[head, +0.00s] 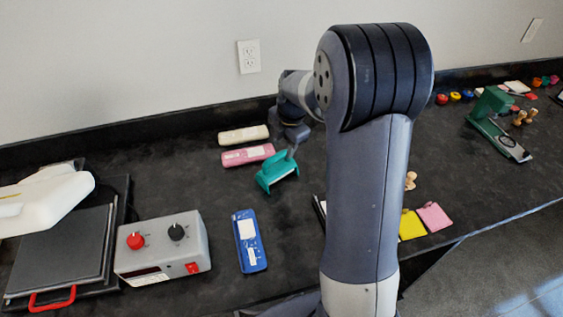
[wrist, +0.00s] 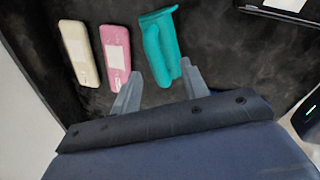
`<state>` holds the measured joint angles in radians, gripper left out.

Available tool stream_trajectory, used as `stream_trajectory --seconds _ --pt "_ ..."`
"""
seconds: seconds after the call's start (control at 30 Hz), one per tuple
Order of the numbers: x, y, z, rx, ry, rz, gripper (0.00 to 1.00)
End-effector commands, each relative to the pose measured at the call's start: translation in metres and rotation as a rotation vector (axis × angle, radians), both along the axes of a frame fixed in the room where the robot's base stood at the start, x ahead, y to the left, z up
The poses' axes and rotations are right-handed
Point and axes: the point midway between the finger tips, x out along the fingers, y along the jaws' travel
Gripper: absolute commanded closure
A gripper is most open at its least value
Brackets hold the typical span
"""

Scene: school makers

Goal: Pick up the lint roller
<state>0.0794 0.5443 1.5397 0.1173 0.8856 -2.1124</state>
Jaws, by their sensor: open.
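A teal object (head: 278,170) with a blocky, bent shape lies on the dark counter. It may be the lint roller, but I cannot tell for sure. It also shows at the top of the wrist view (wrist: 158,42). My gripper (wrist: 161,68) is open, with its two grey fingertips apart at the teal object's near end. The right fingertip overlaps its near right edge in the picture; contact is unclear. In the head view, my gripper (head: 291,152) is small and partly hidden, just above the teal object.
A pink labelled case (head: 248,155) and a cream one (head: 243,134) lie left of and behind the teal object. A blue case (head: 249,241), a grey control box (head: 163,249) and a press plate (head: 62,250) are nearer left. A green press (head: 497,125) stands right.

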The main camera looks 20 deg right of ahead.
Motion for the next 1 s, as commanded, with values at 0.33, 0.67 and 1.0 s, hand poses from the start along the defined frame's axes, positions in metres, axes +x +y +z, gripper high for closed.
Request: stream_trajectory --seconds 0.33,0.67,1.0 --pt "0.006 0.008 -0.029 -0.001 0.003 0.000 0.57" --pt "0.015 0.018 -0.065 -0.001 0.002 -0.002 0.57" --pt "0.015 0.018 -0.068 -0.002 0.000 -0.002 0.62"
